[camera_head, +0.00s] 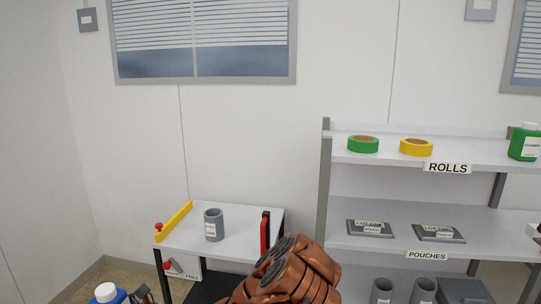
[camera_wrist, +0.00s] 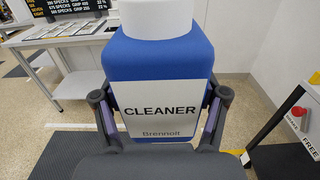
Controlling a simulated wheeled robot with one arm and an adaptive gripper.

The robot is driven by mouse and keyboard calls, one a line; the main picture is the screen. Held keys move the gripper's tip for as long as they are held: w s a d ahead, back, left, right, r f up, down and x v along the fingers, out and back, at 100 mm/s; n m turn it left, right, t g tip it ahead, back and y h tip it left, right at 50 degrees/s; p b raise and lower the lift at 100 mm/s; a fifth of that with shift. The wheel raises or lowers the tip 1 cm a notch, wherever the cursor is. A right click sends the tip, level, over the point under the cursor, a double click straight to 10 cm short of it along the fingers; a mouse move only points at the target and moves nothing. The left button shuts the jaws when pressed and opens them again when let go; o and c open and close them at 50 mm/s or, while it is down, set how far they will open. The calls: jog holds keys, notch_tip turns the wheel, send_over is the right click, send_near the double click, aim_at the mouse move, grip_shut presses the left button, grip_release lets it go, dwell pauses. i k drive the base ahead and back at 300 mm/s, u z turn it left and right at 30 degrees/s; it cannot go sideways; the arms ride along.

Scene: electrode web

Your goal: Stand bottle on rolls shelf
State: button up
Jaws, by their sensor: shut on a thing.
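A blue bottle (camera_wrist: 160,62) with a white cap and a label reading CLEANER Brennoit fills the middle of the wrist view. My gripper (camera_wrist: 160,97) is shut on it, one finger on each side. In the head view the bottle (camera_head: 107,295) shows at the bottom left edge, cap up, beside my gripper (camera_head: 132,297); its lower part is cut off. The rolls shelf (camera_head: 470,151) is the top board of the rack at the right, labelled ROLLS. It bears a green roll (camera_head: 363,144), a yellow roll (camera_head: 416,147) and a green CLEANER bottle (camera_head: 525,142) with a white cap.
The POUCHES shelf (camera_head: 390,241) below bears two flat dark pouches. Grey cylinders stand under it. A small table (camera_head: 235,240) at the left of the rack holds a grey cup (camera_head: 213,225), a yellow bar and a red-black item. Bare room lies between the yellow roll and the green bottle.

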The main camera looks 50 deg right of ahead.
aim_at(465, 156)
jog(key=z, duration=1.55)
